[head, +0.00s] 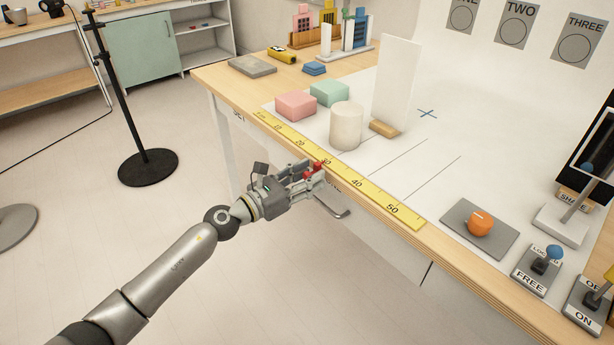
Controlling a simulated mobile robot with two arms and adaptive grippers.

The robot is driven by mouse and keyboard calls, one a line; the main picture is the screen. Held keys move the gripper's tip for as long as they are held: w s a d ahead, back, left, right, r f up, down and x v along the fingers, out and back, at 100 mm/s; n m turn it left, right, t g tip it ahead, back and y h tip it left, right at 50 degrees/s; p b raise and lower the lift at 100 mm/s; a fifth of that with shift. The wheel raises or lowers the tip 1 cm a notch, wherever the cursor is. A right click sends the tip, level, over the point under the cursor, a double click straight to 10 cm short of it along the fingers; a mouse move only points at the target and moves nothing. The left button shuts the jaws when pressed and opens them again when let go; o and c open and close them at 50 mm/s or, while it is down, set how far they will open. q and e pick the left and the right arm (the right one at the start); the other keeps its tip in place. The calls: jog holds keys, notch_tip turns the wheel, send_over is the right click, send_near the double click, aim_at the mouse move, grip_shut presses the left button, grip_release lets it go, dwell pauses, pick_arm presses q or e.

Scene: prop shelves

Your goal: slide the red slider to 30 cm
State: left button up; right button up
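The red slider (315,168) is on the yellow ruler (372,191) along the table's front edge, close to the 30 mark. My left gripper (316,174) reaches in from the left, with its fingertips at the slider and the red showing between them. Its fingers are apart, but I cannot tell whether they press on the slider. The fingers hide part of the slider, so its exact reading is unclear. My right gripper is not in view.
A cream cylinder (346,126) and an upright white panel (396,85) stand behind the ruler. Pink (296,105) and green (330,93) blocks are further left. An orange knob (480,223) and levers are at right. A drawer handle (333,207) is below the edge.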

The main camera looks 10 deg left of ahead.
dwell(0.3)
pick_arm(q)
jog(key=v, duration=1.2)
